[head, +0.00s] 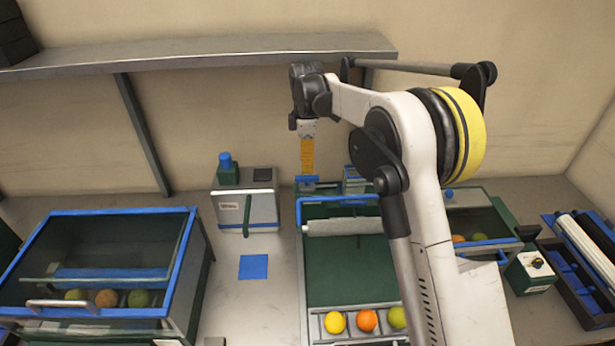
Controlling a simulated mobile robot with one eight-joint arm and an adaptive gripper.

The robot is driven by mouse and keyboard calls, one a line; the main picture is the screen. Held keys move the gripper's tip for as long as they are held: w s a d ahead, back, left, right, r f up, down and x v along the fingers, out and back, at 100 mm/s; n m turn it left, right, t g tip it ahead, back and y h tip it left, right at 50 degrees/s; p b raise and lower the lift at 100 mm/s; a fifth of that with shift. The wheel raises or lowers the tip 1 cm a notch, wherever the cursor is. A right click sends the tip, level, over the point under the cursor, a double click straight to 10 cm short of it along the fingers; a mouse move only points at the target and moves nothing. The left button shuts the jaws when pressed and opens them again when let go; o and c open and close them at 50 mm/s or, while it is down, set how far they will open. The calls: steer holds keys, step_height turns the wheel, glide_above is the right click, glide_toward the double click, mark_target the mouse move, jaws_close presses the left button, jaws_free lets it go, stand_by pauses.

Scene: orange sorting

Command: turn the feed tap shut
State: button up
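I cannot tell for certain which part is the feed tap. A grey box (263,207) at the back, left of centre, has a green upright handle (247,216) on its front. A green block with a blue cap (225,160) sits on its top left. My arm reaches over the bench from the right and bends down at the back centre. My gripper (307,132) points down, with an orange strip (307,155) below it. A small blue part (307,182) shows under the strip. The fingers are too small to read, and whether they touch anything is unclear.
A green sorting bed (340,270) with a white roller (343,226) and several fruits in front stands centre. A glass-topped blue-framed bin (185,250) stands left. A knob box (530,272) and a dark tray (575,285) stand right. Above is a shelf (200,52).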

mark_target(307, 177)
step_height(307, 177, down, 6)
steer(key=shift+w+r+b, duration=0.1)
steer(key=shift+b, duration=0.3)
jaws_close()
